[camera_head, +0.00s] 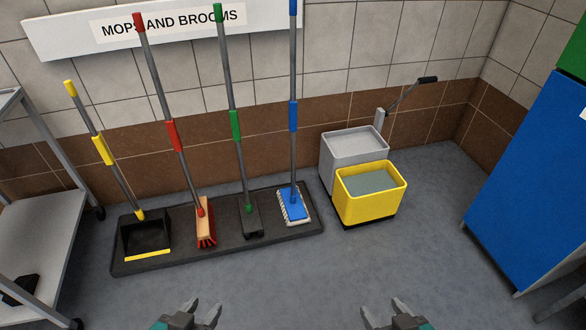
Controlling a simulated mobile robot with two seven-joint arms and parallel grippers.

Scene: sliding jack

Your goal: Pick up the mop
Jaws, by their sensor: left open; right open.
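The mop (294,205) stands upright on a dark base tray against the tiled wall, the rightmost of the tools there. It has a flat blue head with a white fringe and a grey pole with a blue grip (293,116); its top is cut off by the picture edge. My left gripper (203,309) is open and empty at the bottom edge, in front of the tray and well apart from the mop. My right gripper (386,308) is open and empty at the bottom edge, right of the mop and apart from it.
A green-handled tool (251,219), a red-handled broom (206,225) and a yellow-handled dustpan (144,236) share the tray (290,236). A yellow and grey mop bucket (370,208) stands right of the mop. A shelf cart (38,225) is left, a blue cabinet (535,175) right. The front floor is clear.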

